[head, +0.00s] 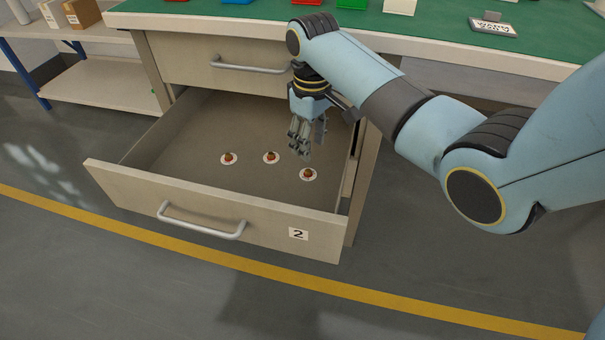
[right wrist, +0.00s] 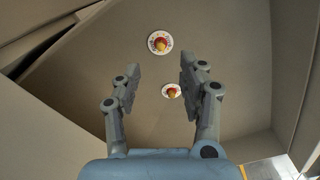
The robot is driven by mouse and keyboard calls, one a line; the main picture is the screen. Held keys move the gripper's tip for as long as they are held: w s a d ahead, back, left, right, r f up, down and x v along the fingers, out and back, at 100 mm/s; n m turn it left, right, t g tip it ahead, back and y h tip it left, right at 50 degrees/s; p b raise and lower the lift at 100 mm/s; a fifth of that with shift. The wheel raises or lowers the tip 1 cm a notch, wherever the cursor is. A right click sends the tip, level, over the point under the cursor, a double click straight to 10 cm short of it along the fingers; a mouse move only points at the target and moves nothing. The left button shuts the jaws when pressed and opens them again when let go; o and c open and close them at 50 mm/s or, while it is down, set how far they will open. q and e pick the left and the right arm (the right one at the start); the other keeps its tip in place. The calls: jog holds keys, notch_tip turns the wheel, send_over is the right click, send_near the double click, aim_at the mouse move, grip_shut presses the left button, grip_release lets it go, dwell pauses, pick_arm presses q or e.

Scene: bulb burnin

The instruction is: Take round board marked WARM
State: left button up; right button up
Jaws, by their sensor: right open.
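Three small round white boards lie on the floor of the open drawer, each with an orange-brown knob: a left one (head: 228,158), a middle one (head: 271,157) and a right one (head: 308,174). Their markings are too small to read, so I cannot tell which is marked WARM. My right gripper (head: 303,148) is open and empty, pointing down over the right part of the drawer. In the right wrist view its fingers (right wrist: 160,72) are spread apart, with one board (right wrist: 160,43) beyond the fingertips and another (right wrist: 171,91) seen between the fingers. My left gripper is out of view.
The drawer (head: 200,205) marked 2 is pulled out, its walls around the boards. A closed drawer (head: 225,58) is above it. The green bench top (head: 440,28) holds colored bins and a small sign (head: 492,26). A shelf (head: 105,82) stands at left.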

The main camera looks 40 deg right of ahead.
aim_at(308, 171)
notch_tip(308, 171, down, 3)
jog(key=shift+f+b, duration=0.1)
jog(key=shift+b, duration=0.4)
notch_tip(308, 171, down, 4)
jog(key=shift+w+a+r+b, duration=0.1)
jog(key=shift+w+b, duration=0.05)
jog(key=shift+b, duration=1.1)
jog(key=shift+f, duration=0.65)
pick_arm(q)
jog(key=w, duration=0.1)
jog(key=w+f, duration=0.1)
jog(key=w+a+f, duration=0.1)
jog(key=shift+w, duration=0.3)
pick_arm(e)
jog(key=c, duration=0.8)
